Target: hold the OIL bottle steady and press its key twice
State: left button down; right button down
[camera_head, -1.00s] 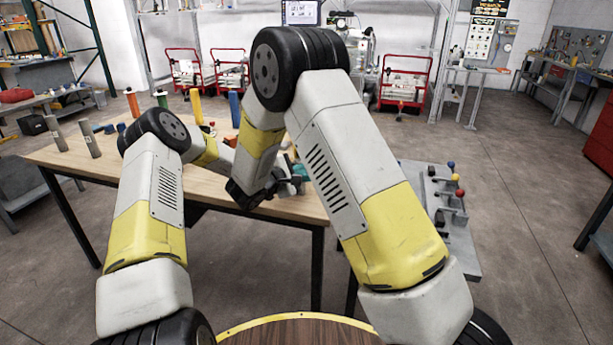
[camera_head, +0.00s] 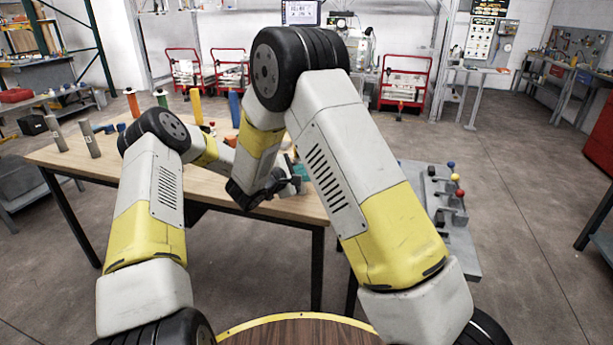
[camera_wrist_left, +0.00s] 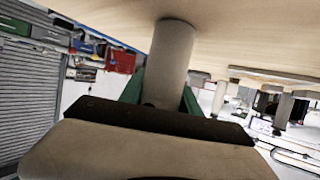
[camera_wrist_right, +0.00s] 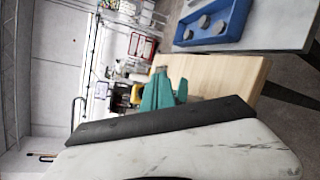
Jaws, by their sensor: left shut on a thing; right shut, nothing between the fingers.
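In the left wrist view my left gripper (camera_wrist_left: 163,98) has its green fingers shut around an upright beige-grey cylinder (camera_wrist_left: 174,50), seen upside down against the wooden table (camera_wrist_left: 240,35). No label shows on the cylinder, so I cannot confirm that it is the OIL bottle, and its key is not visible. My right gripper (camera_wrist_right: 164,92) has its teal fingers shut and empty by the table in the right wrist view. In the head view the right gripper's teal part (camera_head: 301,172) shows over the table's front right, while the right forearm hides the left gripper.
Two grey cylinders (camera_head: 57,134) (camera_head: 90,141) stand at the table's left. Orange (camera_head: 132,103), green (camera_head: 161,99), yellow-orange (camera_head: 195,105) and blue (camera_head: 234,108) cylinders stand farther back. A grey stand with coloured knobs (camera_head: 458,193) is at the right. The blue tray (camera_wrist_right: 213,24) shows in the right wrist view.

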jog(key=w+a, duration=0.1)
jog(key=w, duration=0.5)
dwell(0.7)
dwell(2.0)
jog(key=shift+w+a, duration=0.1)
jog(key=shift+w, duration=0.3)
jog(key=shift+s, duration=0.45)
jog(key=s+d, duration=0.1)
jog(key=s, duration=0.5)
dwell(0.4)
